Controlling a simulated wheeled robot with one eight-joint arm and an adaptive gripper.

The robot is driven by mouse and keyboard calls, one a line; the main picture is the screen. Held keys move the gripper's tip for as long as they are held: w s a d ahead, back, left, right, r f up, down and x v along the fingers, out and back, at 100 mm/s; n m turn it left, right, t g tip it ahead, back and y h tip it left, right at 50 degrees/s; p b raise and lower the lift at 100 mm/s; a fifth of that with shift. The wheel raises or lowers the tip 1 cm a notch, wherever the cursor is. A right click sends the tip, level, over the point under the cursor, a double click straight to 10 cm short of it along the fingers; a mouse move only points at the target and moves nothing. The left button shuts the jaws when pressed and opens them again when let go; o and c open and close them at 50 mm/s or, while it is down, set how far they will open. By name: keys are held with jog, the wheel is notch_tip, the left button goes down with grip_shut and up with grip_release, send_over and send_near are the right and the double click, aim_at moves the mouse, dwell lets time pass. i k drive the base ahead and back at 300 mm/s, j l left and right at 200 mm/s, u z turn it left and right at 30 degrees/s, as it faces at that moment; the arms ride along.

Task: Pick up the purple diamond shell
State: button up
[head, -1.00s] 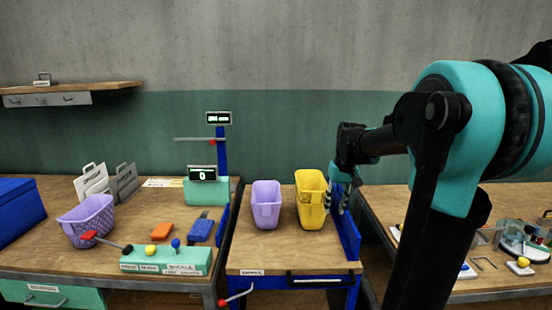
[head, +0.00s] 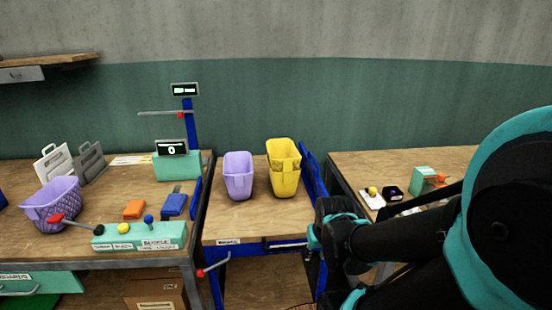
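My gripper (head: 318,232) is low at the front right edge of the middle bench, right of and apart from all the shells. It is small and partly hidden by my arm, so I cannot tell whether its fingers are open.
A green control box (head: 140,236) with coloured knobs lies along the left bench's front. Orange (head: 134,209) and blue (head: 174,205) blocks lie behind it. A blue post with a display (head: 185,90) rises between benches. The middle bench's front is clear.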

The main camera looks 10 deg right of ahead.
aim_at(57, 205)
jog(key=u, duration=1.65)
